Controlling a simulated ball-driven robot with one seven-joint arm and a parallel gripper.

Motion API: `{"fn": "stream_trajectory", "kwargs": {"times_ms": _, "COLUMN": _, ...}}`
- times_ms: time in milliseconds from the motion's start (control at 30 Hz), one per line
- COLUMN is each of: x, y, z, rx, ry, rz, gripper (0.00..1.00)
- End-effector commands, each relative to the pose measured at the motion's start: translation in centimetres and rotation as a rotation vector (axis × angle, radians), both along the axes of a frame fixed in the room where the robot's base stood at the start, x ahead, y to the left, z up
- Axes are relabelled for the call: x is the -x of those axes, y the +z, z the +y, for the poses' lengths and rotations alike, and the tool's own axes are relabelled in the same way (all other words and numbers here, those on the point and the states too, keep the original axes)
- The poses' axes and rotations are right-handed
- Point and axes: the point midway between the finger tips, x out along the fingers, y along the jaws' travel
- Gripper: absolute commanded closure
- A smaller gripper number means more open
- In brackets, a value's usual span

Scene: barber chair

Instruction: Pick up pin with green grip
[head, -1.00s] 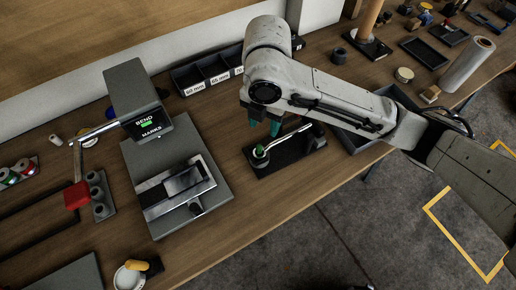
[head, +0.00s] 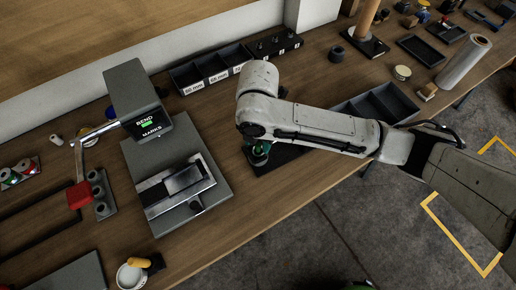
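My gripper (head: 258,153) is low over the left end of a black stand (head: 284,156) on the wooden bench. Its teal fingertips are down at the spot of the pin's green grip. I cannot tell the grip from the fingers here, nor whether the fingers are open or closed around it. The rest of the pin is hidden behind my arm. The stand's right end is also covered by my arm.
A bending machine (head: 180,185) with a "BEND MARKS" display stands left of the stand. Labelled black bins (head: 210,70) line the back, with an open grey tray (head: 375,104) to the right. The bench's front edge is close.

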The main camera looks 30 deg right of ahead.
Motion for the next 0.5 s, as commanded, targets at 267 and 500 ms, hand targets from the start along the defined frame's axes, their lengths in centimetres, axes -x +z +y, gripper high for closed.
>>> {"fn": "stream_trajectory", "kwargs": {"times_ms": 267, "x": -0.01, "y": 0.04, "z": -0.01, "rx": 0.0, "ry": 0.0, "rz": 0.0, "gripper": 0.8}}
{"fn": "stream_trajectory", "kwargs": {"times_ms": 500, "x": -0.01, "y": 0.05, "z": -0.01, "rx": 0.0, "ry": -0.001, "rz": 0.0, "gripper": 1.0}}
